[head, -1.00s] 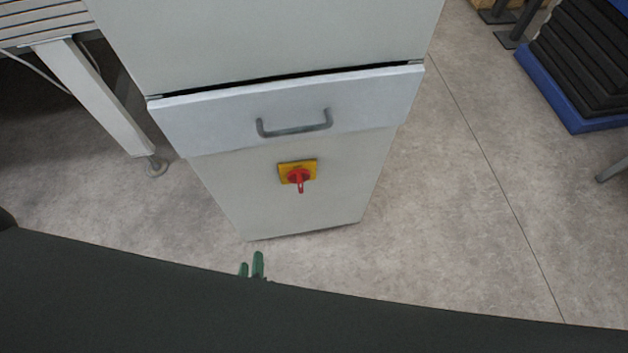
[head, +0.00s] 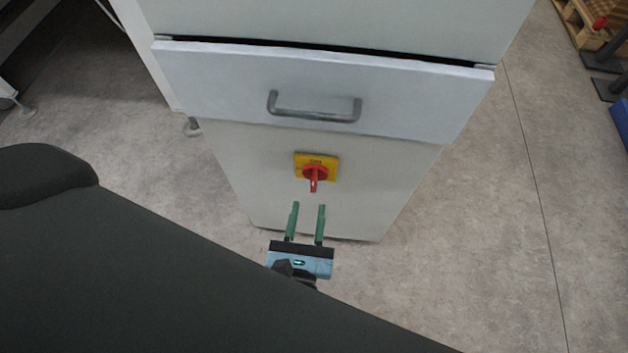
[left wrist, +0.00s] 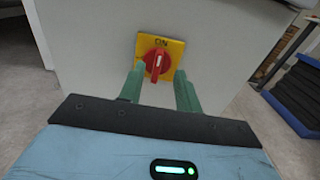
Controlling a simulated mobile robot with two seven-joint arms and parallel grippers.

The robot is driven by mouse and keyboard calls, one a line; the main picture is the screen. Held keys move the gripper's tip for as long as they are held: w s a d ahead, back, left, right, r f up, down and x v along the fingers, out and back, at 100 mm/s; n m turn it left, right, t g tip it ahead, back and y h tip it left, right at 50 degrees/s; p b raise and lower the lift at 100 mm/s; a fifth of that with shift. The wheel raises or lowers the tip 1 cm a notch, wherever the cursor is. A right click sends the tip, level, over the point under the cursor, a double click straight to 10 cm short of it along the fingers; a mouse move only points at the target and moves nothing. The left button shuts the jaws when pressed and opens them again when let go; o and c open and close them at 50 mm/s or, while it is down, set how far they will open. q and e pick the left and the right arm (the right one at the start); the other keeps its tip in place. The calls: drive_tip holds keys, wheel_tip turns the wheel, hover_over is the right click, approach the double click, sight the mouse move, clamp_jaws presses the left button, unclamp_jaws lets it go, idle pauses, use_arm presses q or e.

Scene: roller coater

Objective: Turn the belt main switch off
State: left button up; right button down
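The belt main switch is a red rotary knob (head: 315,173) on a yellow square plate (head: 329,161), on the lower front of a grey cabinet. Its handle points down in the head view. In the left wrist view the red knob (left wrist: 157,61) shows between my fingertips, and the plate (left wrist: 174,46) reads "ON". My left gripper (head: 308,206) is open, with two green fingers apart just below and in front of the knob. I cannot tell from these frames whether the fingers touch it. My right gripper is not in view.
Above the switch is a drawer front with a grey handle (head: 314,107). Grey floor is clear to the right of the cabinet (head: 225,160). A pallet (head: 592,28) stands at the far right. My own dark body fills the lower left.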

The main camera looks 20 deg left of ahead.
sight(313, 182)
use_arm(q)
drive_tip(key=shift+x, duration=3.6)
drive_tip(key=shift+f, duration=0.1)
clamp_jaws()
